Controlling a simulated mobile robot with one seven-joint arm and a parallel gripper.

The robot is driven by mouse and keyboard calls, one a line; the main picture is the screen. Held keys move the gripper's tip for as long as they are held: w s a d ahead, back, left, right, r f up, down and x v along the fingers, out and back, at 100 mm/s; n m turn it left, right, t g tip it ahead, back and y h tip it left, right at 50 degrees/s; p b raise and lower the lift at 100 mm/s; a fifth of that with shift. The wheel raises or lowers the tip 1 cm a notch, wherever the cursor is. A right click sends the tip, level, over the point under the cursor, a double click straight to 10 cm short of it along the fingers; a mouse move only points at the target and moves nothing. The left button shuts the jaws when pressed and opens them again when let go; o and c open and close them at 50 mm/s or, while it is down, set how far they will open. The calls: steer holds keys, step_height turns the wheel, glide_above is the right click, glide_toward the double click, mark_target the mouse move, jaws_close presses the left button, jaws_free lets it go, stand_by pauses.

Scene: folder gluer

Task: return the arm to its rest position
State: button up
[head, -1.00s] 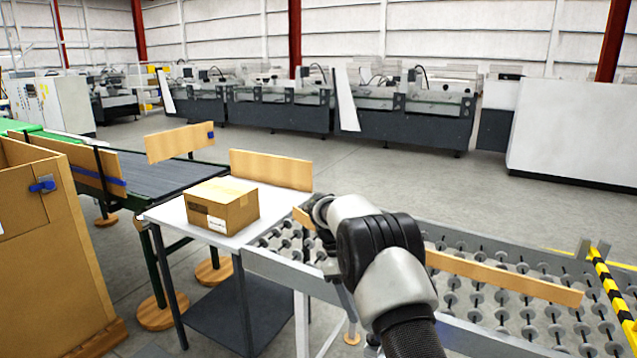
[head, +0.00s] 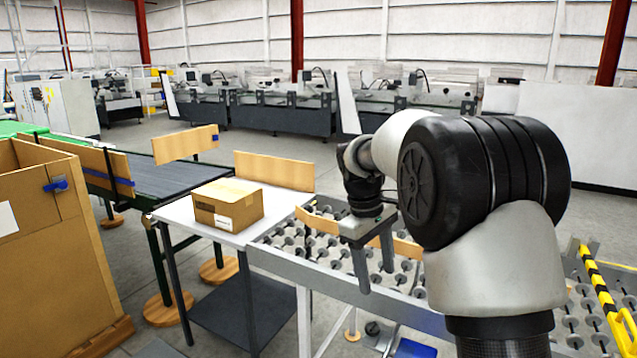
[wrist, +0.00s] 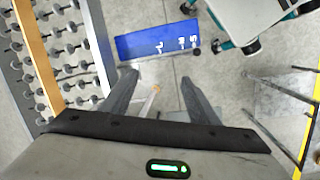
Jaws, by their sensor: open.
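My gripper (head: 375,265) hangs pointing down over the near edge of the roller table in the head view, with my bent arm to its right. In the wrist view my gripper (wrist: 158,85) shows two fingers spread apart with nothing between them. Past the fingertips lie grey floor and a blue sign (wrist: 157,40) with white marks.
A closed cardboard box (head: 228,205) sits on a white table (head: 190,208) left of my gripper. The roller table (head: 285,262) with a wooden rail lies under and beyond it. A dark conveyor (head: 180,172) and a large carton (head: 45,260) stand at left.

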steer(key=s+d+r+m+t+y+p, duration=0.1)
steer(key=s+r+m, duration=0.1)
steer(key=s+r, duration=0.35)
steer(key=s+r+m+t, duration=0.2)
steer(key=s, duration=0.6)
steer(key=s+d+r+m+t+y+p, duration=0.1)
steer(key=s+r+m, duration=0.1)
steer(key=s+r, duration=0.35)
steer(key=s+f+m+t, duration=0.1)
steer(key=s+f, duration=0.3)
steer(key=s, duration=0.5)
steer(key=shift+s+a+m+t, duration=0.15)
steer(key=shift+s+m+t, duration=0.2)
steer(key=shift+m, duration=0.35)
